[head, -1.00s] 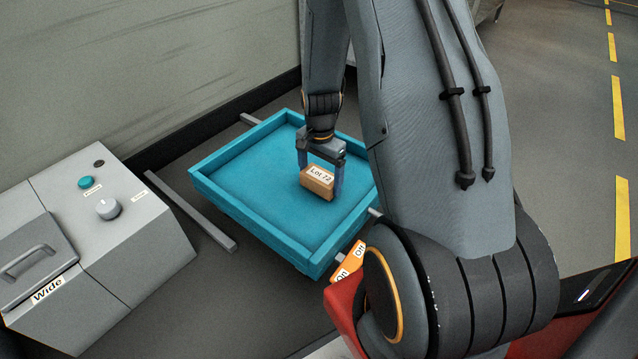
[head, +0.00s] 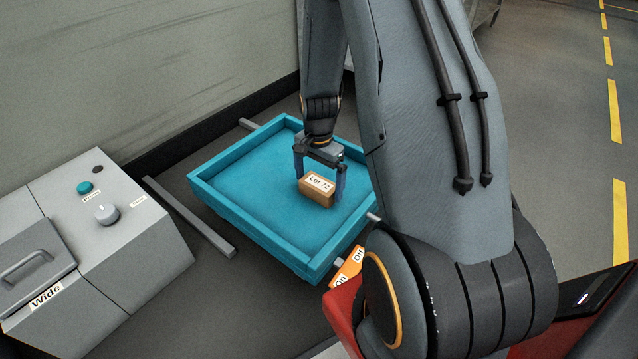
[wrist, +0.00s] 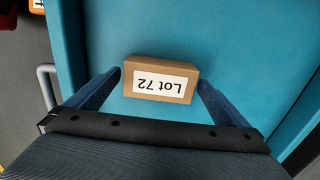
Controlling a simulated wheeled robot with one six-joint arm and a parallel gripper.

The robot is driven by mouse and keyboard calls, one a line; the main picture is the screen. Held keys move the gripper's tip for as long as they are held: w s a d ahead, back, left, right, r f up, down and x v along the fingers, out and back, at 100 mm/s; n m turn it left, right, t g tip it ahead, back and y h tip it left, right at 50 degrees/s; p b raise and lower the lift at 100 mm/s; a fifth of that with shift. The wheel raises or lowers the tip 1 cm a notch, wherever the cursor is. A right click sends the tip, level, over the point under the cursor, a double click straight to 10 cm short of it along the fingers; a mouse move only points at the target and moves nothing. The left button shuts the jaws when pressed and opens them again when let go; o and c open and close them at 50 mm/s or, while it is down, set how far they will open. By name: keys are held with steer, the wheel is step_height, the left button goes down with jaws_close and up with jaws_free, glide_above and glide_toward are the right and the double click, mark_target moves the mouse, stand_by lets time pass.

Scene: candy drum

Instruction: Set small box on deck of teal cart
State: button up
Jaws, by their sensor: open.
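The small box (head: 316,189) is brown with a white "Lot 72" label and rests on the deck of the teal cart (head: 250,215), inside its raised rim. In the wrist view the box (wrist: 161,92) lies between the two fingers, label facing up, with the teal deck (wrist: 225,35) around it. My gripper (head: 319,187) is open, its blue fingers on either side of the box. In the wrist view, gaps show between the gripper's (wrist: 160,82) fingertips and the box ends.
A grey machine (head: 95,235) with a teal button, a knob and a "Wide" label stands left of the cart. A grey rail (head: 190,217) lies on the floor between them. A wall (head: 140,70) runs behind the cart. The deck left of the box is clear.

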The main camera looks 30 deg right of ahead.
mark_target(319, 183)
step_height(319, 183, up, 10)
steer(key=r+p, duration=0.1)
steer(key=p, duration=0.4)
steer(key=s+a+r+n, duration=0.25)
steer(key=a+r, duration=0.25)
steer(key=a, duration=0.3)
steer(key=s+a+r+n, duration=0.2)
steer(key=a+r+n, duration=0.25)
steer(key=a, duration=0.25)
steer(key=s+a+r+n, duration=0.25)
steer(key=a+r, duration=0.25)
steer(key=a, duration=0.3)
steer(key=s+a+r+n, duration=0.3)
steer(key=s+a+n, duration=0.1)
steer(key=s, duration=0.3)
steer(key=s+a+r+n+y, duration=0.1)
steer(key=s+a+r+n, duration=0.2)
steer(key=s, duration=0.4)
steer(key=s+a+r+n, duration=0.3)
steer(key=s+a+n, duration=0.1)
steer(key=s, duration=0.4)
steer(key=shift+a+n+y, duration=0.3)
steer(key=shift+a+n, duration=0.05)
steer(key=shift+a, duration=0.15)
steer(key=shift+s+r+p, duration=0.1)
steer(key=shift+r+p, duration=0.05)
steer(key=shift+p, duration=0.15)
steer(key=shift+d+r+p, duration=0.1)
steer(key=shift+r+p, duration=0.7)
steer(key=shift+r, duration=0.1)
